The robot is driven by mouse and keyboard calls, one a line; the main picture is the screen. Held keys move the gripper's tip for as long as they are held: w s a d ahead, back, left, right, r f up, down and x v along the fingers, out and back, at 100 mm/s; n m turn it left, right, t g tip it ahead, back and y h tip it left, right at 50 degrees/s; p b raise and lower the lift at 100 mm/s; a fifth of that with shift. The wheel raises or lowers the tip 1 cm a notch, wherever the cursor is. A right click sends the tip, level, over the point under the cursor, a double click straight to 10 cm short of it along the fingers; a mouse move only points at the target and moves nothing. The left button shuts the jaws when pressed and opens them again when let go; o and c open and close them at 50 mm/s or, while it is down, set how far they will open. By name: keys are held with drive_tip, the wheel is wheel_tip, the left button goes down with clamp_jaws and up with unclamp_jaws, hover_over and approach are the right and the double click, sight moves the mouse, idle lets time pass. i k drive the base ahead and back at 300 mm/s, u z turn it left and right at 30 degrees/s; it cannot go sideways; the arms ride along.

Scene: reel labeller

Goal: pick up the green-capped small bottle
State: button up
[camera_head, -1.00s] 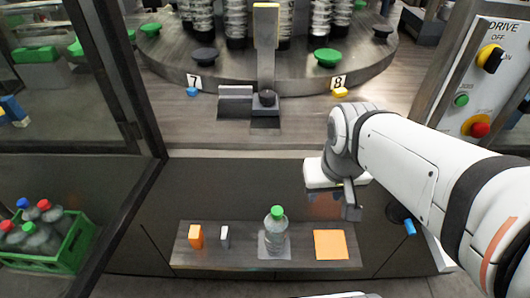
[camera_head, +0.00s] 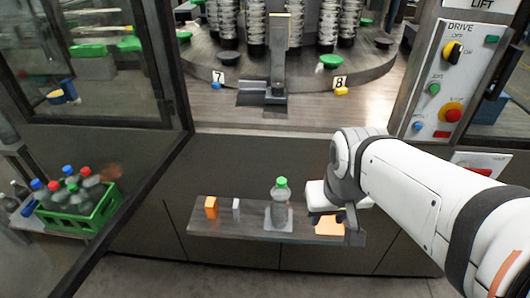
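The small bottle (camera_head: 281,206) is clear with a green cap (camera_head: 282,182). It stands upright on a pale square on the narrow dark shelf (camera_head: 250,234), in the head view. My gripper (camera_head: 336,226) is just right of the bottle, over the orange square (camera_head: 328,229), which it partly covers. Its dark fingers look spread with a gap between them, and nothing shows in the gap. The gripper and bottle look apart.
A green crate (camera_head: 88,222) of capped bottles is at the left. A dark frame post (camera_head: 125,222) stands between. A control panel (camera_head: 445,85) is at the right.

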sight(280, 204)
drive_tip(key=u, duration=0.15)
drive_tip(key=i, duration=0.5)
drive_tip(key=z, duration=0.95)
drive_tip(key=k, duration=1.5)
drive_tip(key=u, duration=0.45)
drive_tip(key=i, duration=1)
drive_tip(key=u, duration=0.05)
